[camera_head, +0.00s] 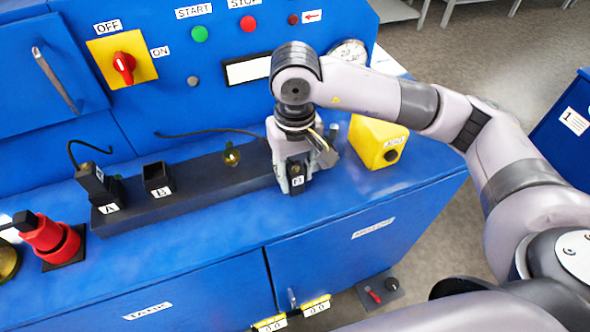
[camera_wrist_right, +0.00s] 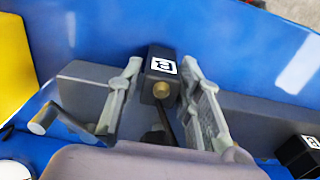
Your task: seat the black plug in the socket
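A square black socket marked B (camera_head: 157,177) stands open on the rail. Socket A (camera_head: 110,200) has another black plug (camera_head: 91,178) in it. My left gripper is not in view.
A yellow box (camera_head: 372,140) stands just right of my right gripper. A red connector (camera_head: 50,238) stands at the far left. The blue panel (camera_head: 215,60) with a red rotary switch (camera_head: 123,65) rises behind. The blue shelf in front of the rail is clear.

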